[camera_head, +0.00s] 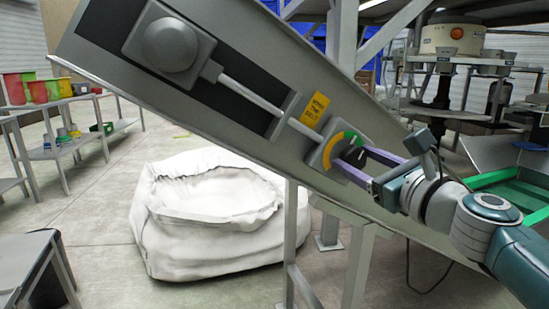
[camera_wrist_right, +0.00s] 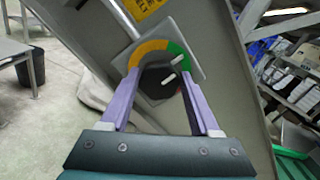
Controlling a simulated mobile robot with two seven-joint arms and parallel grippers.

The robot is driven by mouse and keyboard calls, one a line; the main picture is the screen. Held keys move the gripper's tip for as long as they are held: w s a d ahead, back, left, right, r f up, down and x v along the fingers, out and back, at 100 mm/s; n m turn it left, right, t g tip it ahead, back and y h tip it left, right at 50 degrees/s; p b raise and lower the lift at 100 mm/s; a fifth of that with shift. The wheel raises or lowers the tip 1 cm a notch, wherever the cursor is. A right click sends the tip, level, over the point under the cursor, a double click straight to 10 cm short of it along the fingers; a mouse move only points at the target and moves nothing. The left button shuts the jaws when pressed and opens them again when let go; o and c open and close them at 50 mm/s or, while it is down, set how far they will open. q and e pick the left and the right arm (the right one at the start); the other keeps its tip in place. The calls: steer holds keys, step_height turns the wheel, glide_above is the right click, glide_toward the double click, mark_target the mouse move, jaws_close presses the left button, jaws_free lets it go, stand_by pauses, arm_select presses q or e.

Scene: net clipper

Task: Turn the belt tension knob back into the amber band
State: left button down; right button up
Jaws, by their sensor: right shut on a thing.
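The belt tension knob (camera_wrist_right: 157,79) is black and round, on a grey square dial plate (camera_wrist_right: 199,72). It also shows in the head view (camera_head: 352,154). An amber band (camera_wrist_right: 148,47) arcs over its left and top, a green band (camera_wrist_right: 181,52) over its upper right, and a bit of red shows lower right. White marks on and beside the knob point to the upper right, toward the green. My right gripper (camera_wrist_right: 158,84) has its purple fingers on either side of the knob and is shut on it; it also shows in the head view (camera_head: 357,158). My left gripper is not in view.
The dial sits on a sloping grey conveyor frame (camera_head: 250,130), below a yellow label (camera_head: 315,108). A white bulk bag (camera_head: 205,215) stands on the floor beneath. A green-edged tray (camera_head: 492,180) is at the right, and shelves with bins (camera_head: 75,140) at the left.

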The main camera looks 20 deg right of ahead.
steer(key=n+b, duration=0.1)
steer(key=n, duration=0.1)
steer(key=n+b, duration=0.1)
steer(key=n, duration=0.2)
steer(key=shift+a+f, duration=0.1)
steer(key=shift+f, duration=0.1)
steer(key=n+b, duration=0.1)
steer(key=n, duration=0.3)
steer(key=shift+n, duration=0.3)
steer(key=n+b, duration=0.1)
steer(key=n, duration=0.4)
steer(key=shift+a+f, duration=0.1)
steer(key=n, duration=0.3)
steer(key=shift+n, duration=0.6)
steer(key=o, duration=1.4)
steer(key=shift+c, duration=0.2)
